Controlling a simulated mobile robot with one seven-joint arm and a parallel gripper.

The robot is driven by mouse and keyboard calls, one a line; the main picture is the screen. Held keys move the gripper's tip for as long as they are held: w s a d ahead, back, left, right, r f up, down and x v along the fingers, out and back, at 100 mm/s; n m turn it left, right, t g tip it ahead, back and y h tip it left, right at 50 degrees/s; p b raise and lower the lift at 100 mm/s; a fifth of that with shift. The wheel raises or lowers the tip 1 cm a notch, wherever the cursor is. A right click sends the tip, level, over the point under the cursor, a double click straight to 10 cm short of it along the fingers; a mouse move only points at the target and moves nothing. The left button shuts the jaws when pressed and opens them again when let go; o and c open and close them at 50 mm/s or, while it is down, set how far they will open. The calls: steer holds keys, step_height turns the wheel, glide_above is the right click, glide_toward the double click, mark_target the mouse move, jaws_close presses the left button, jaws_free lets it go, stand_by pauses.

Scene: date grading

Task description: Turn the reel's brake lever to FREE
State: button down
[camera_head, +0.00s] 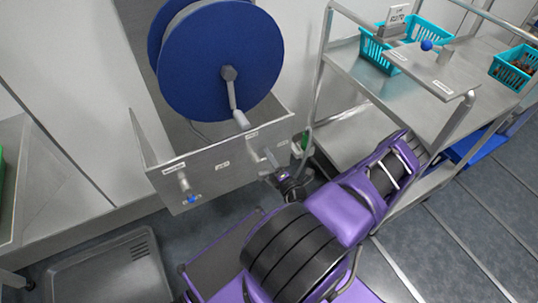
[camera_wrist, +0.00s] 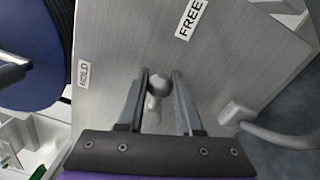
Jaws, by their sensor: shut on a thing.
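The brake lever (camera_wrist: 154,98) is a small grey handle with a round end on the reel's brushed-metal panel (camera_wrist: 115,35). In the wrist view the FREE label (camera_wrist: 190,18) is above and right of the lever, and the HOLD label (camera_wrist: 84,73) is to its left. I cannot tell which label the lever lines up with. My gripper (camera_wrist: 160,80) is shut on the lever, with one finger on each side. In the head view my gripper (camera_head: 277,174) is at the panel's right part, and the lever (camera_head: 270,158) shows just above it. The blue reel (camera_head: 190,75) stands above the panel.
A metal cart (camera_head: 345,60) with turquoise baskets (camera_head: 378,52) stands close on the right. A grey tray (camera_head: 105,275) lies on the floor.

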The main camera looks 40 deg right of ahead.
steer(key=shift+f+m, duration=0.25)
steer(key=shift+m, duration=0.35)
steer(key=c, duration=0.6)
jaws_free()
steer(key=p+v, duration=0.1)
steer(key=v, duration=1.6)
steer(key=shift+s+a, duration=0.1)
steer(key=shift+s, duration=0.15)
